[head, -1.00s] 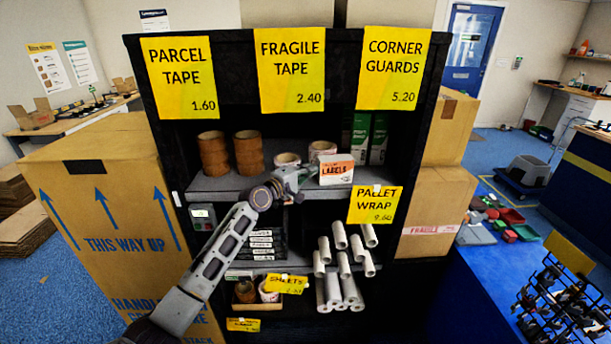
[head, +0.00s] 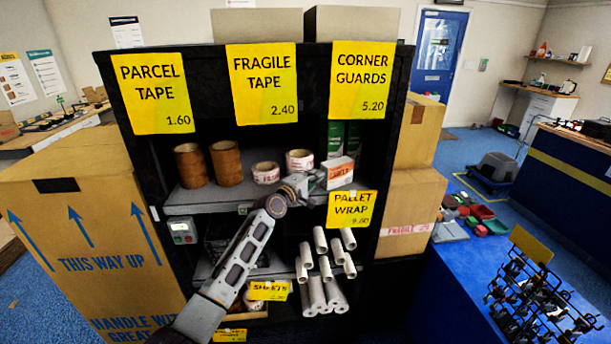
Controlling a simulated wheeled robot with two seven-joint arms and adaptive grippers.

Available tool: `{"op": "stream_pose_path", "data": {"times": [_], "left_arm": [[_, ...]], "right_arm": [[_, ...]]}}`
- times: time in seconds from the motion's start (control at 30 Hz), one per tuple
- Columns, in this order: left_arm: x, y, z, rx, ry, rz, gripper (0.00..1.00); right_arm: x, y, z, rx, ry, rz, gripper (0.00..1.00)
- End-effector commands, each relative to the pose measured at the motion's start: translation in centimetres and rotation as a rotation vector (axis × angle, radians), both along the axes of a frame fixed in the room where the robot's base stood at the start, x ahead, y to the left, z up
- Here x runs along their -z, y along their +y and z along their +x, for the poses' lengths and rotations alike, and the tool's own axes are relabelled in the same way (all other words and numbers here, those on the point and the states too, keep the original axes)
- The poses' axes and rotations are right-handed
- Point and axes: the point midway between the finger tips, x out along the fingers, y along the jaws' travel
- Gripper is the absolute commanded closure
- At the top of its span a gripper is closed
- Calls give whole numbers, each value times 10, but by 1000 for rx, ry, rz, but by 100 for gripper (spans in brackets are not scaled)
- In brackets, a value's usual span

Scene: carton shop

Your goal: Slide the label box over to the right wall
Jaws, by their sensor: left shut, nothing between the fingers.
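The label box (head: 340,172), a small white carton with an orange "LABELS" print, stands on the upper shelf (head: 190,197) of the black rack. It is toward the right, in front of the green corner-guard boxes, with a gap between it and the rack's right wall (head: 388,140). My left gripper (head: 318,179) is shut and empty at the box's left side. It appears to touch the box, but the exact contact is hard to see. My right gripper is not in view.
Fragile tape rolls (head: 299,161) and brown parcel tape rolls (head: 226,160) stand left of the box on the same shelf. The yellow pallet wrap sign (head: 352,209) hangs at the shelf's front edge. White wrap rolls (head: 318,292) lie below.

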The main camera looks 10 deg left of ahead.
Motion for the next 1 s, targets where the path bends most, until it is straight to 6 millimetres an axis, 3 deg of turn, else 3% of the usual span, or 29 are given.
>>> {"op": "stream_pose_path", "data": {"times": [0.5, 1.0], "left_arm": [[0, -53, 15, 1, 0, -1, 100], [0, -55, 16, 0, 0, 0, 100]], "right_arm": [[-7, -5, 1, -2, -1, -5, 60], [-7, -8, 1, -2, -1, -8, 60]]}}
